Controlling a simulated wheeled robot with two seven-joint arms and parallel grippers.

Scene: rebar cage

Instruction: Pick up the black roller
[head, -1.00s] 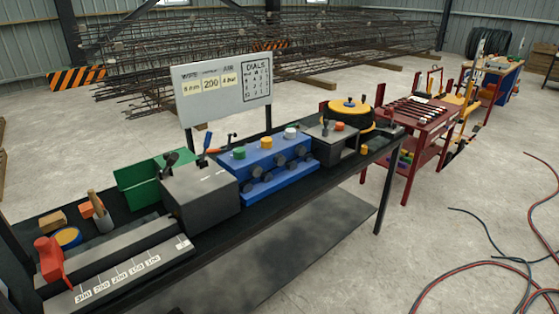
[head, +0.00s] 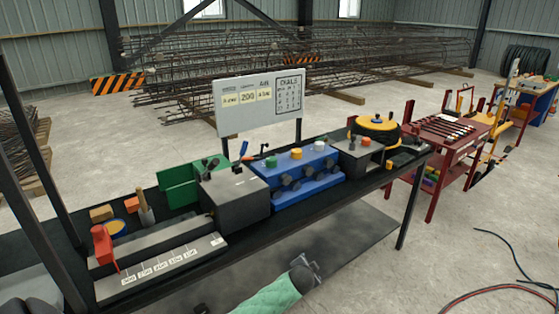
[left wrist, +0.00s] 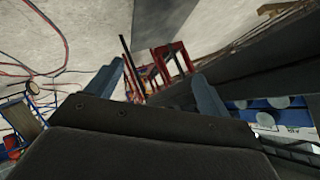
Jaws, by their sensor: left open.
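Several dark round rollers (head: 309,170) sit on the front of the blue straightener block (head: 322,186) on the bench. I cannot tell which one is the black roller meant. My left gripper (head: 311,265), on a green-sleeved arm, is in front of and below the bench's front edge, apart from the rollers. Its jaws are open and empty. In the left wrist view the two blue-grey fingers (left wrist: 160,85) stand wide apart with nothing between them. Part of the blue block (left wrist: 262,104) with pale round ends shows at the right there. My right gripper is not in view.
The black bench (head: 362,188) also carries a grey box (head: 235,196), a ruled grey bed (head: 175,258), a red stop (head: 104,246) and a yellow-topped reel (head: 376,125). A signboard (head: 235,118) stands behind. A red cart (head: 440,145) is at right.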

